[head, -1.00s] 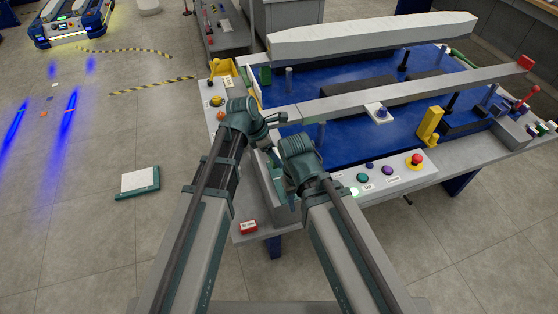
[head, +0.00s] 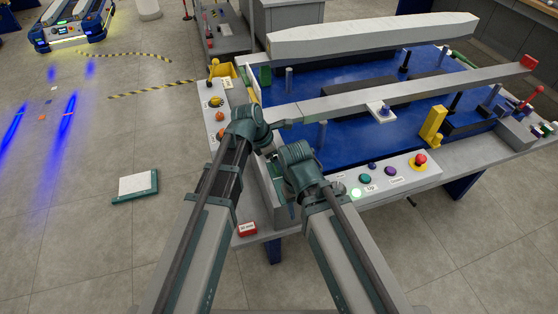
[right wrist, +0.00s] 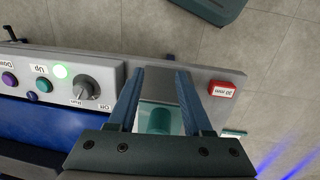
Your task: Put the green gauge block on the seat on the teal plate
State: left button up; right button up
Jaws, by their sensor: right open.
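My right gripper (right wrist: 161,74) is open in the right wrist view. Its two fingers stand either side of a pale teal recess with a teal round part (right wrist: 158,119) in it; I cannot tell whether they touch it. In the head view the right wrist (head: 300,165) hides its fingertips. A teal plate with a white top (head: 136,186) lies on the floor, left.
A red block marked 30 mm (head: 247,229) sits on the cart's front left corner. A button panel (head: 395,178) runs along the front. A long grey bar (head: 420,88) and a yellow bracket (head: 432,125) stand over the blue deck.

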pick_arm(q)
jog(key=shift+r, duration=0.1)
jog(key=shift+a+r+p, duration=0.1)
jog(key=shift+r+p, duration=0.4)
jog(key=shift+p, duration=0.1)
jog(key=p+v, duration=1)
jog(key=v, duration=0.1)
jog(key=shift+a, duration=0.15)
